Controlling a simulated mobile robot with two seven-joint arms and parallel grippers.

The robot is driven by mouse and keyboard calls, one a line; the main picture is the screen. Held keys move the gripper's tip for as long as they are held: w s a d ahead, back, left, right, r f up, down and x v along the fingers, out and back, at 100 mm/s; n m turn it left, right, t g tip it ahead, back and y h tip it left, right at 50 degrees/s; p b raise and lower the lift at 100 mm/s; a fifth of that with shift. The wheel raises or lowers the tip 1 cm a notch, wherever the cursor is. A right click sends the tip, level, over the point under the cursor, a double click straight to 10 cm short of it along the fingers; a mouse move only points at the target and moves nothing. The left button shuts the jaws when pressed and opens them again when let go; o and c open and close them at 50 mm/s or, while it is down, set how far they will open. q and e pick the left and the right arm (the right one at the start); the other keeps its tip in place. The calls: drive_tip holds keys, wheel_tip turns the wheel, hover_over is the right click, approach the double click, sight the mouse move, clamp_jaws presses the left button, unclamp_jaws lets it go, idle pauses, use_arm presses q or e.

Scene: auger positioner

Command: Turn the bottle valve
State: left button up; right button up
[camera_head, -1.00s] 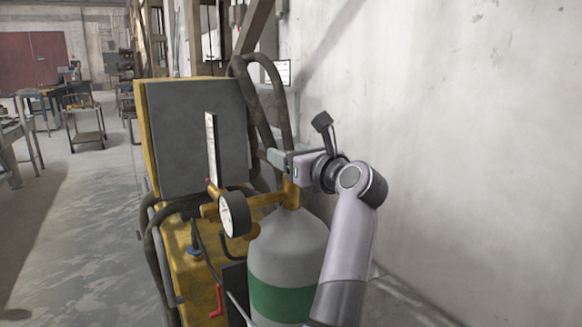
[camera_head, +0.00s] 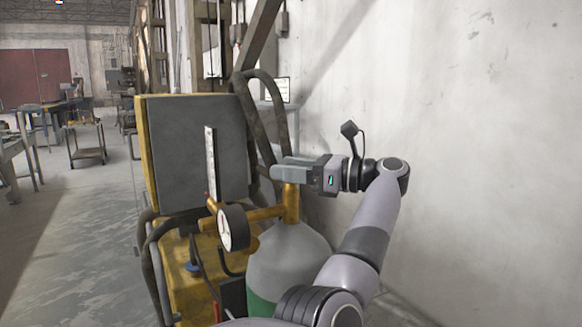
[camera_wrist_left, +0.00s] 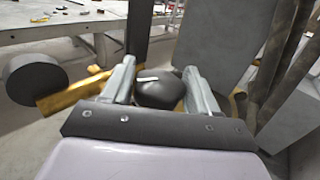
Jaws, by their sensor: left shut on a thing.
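The gas bottle (camera_head: 290,262) is grey with a green band and stands upright beside the yellow machine. A brass valve body (camera_head: 291,203) rises from its top, and a round gauge (camera_head: 233,228) sits on the brass pipe to the left. My left gripper (camera_head: 280,172) is at the top of the valve, its fingers level and pointing left. In the left wrist view, the black round valve knob (camera_wrist_left: 160,92) with a white mark lies between the two fingers (camera_wrist_left: 160,80), which are shut on it. In the head view the fingers hide the knob. My right gripper is not in view.
The yellow machine (camera_head: 142,150) with a dark grey panel (camera_head: 195,155) stands left of the bottle. A pale wall (camera_head: 470,160) is close on the right. Open floor (camera_head: 90,220) lies at the left, with tables farther back.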

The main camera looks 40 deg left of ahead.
use_arm(q)
drive_tip(key=shift+f+n+g+h, duration=0.1)
drive_tip(key=shift+n+g+h, duration=0.3)
drive_tip(key=shift+n+g, duration=0.3)
drive_tip(key=o, duration=0.9)
